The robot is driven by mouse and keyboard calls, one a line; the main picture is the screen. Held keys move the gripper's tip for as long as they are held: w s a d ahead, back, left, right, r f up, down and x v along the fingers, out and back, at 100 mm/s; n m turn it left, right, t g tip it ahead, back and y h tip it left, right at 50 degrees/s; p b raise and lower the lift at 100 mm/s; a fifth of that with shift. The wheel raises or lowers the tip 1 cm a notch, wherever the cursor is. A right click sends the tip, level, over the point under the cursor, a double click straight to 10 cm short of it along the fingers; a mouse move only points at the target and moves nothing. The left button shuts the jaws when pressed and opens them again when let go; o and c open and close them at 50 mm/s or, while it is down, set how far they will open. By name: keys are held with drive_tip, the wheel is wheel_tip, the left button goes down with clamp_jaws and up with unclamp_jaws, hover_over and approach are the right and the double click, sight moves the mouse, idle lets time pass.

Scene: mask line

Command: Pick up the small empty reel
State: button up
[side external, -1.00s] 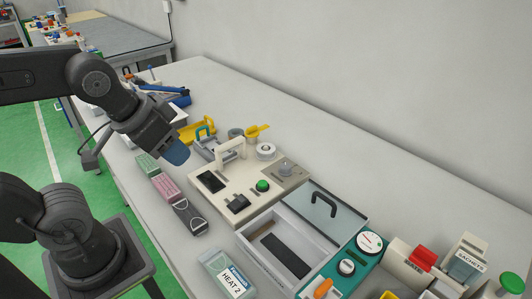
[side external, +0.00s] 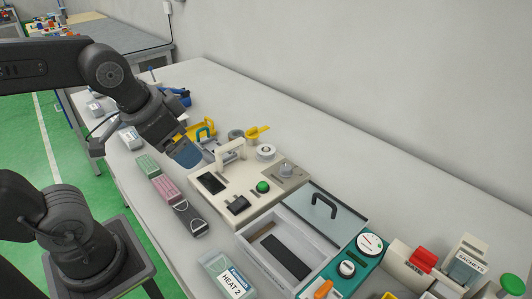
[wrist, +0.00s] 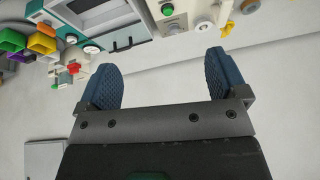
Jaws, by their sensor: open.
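A small pale round reel (side external: 265,152) stands at the back of the cream machine. A grey round piece (side external: 235,134) sits behind it to the left; I cannot tell for sure which of the two is the small empty reel. My gripper (side external: 186,154) hangs left of both, near the machine's left end and apart from them. In the wrist view my gripper (wrist: 165,76) shows two blue ridged fingers spread wide, with nothing between them but pale surface. A pale round part (wrist: 203,27) lies beyond the fingertips in that view.
The cream machine (side external: 211,183) has a raised arch and a green button (side external: 263,187). A yellow holder (side external: 204,128) is close behind my gripper. A grey box with a clear lid (side external: 275,258) and a teal unit (side external: 347,268) stand at the front right. Bare table lies along the wall.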

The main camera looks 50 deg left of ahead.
drive_tip(key=w+a+r+m+g+y, duration=0.1)
drive_tip(key=w+a+m, duration=0.1)
drive_tip(key=w+m, duration=0.55)
drive_tip(key=m+g+y, duration=0.3)
drive_tip(key=m, duration=0.9)
hover_over(266, 148)
drive_tip(key=s+d, duration=0.2)
drive_tip(key=d, duration=0.3)
wheel_tip(266, 148, down, 11)
drive_tip(key=x, duration=0.8)
drive_tip(key=shift+a+f, duration=0.1)
drive_tip(key=shift+f, duration=0.2)
drive_tip(key=x, duration=0.5)
drive_tip(key=shift+w, duration=0.3)
drive_tip(key=c, duration=1)
drive_tip(key=shift+r, duration=7.5)
